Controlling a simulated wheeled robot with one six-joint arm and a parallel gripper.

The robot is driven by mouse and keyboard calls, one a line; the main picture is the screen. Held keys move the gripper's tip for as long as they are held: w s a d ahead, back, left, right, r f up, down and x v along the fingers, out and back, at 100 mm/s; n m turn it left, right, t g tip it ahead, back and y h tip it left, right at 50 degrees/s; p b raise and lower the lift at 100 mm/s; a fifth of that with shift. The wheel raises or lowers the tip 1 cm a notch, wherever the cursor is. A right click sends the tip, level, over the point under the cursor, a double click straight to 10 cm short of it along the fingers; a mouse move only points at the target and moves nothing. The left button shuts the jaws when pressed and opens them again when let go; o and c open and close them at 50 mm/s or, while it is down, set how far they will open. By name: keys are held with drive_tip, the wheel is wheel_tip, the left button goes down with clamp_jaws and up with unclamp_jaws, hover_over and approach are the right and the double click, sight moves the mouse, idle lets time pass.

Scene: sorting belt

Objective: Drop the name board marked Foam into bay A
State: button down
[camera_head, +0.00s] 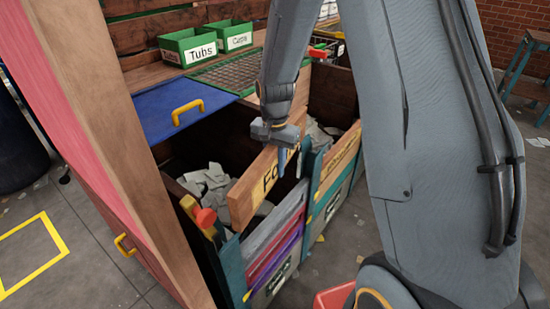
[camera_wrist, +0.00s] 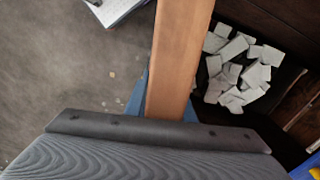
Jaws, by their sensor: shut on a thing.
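The wooden name board (camera_head: 254,193) has dark letters starting "Fo"; the rest is hidden behind a finger. My gripper (camera_head: 282,162) is shut on its upper edge and holds it tilted above the front wall of the open bays. In the wrist view the board (camera_wrist: 180,55) is a long brown strip running up from between the jaws, with a blue finger edge (camera_wrist: 137,96) beside it. The near bay holds grey scraps (camera_head: 210,185). Its front bears a white label (camera_head: 280,276) too small to read, so I cannot tell which bay is A.
A blue lid with a yellow handle (camera_head: 187,111) lies behind the near bay. Green bins marked Tubs (camera_head: 197,49) and Caps (camera_head: 233,38) stand at the back. Another wooden board (camera_head: 338,160) sits on the right bay. A wooden post (camera_head: 120,150) stands at left.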

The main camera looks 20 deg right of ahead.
drive_tip(key=shift+w+r+m, duration=0.2)
drive_tip(key=shift+r+m, duration=0.8)
drive_tip(key=shift+m, duration=0.2)
drive_tip(key=shift+f+b, duration=0.55)
drive_tip(key=shift+r+p, duration=0.1)
drive_tip(key=shift+p, duration=0.4)
wheel_tip(320, 180, down, 18)
drive_tip(key=b, duration=0.8)
drive_tip(key=shift+b, duration=0.4)
drive_tip(key=shift+f, duration=0.2)
drive_tip(key=shift+f+b, duration=0.3)
drive_tip(key=shift+f, duration=0.25)
drive_tip(key=c, duration=1.4)
unclamp_jaws()
drive_tip(key=shift+s, duration=0.1)
drive_tip(key=shift+c, duration=0.2)
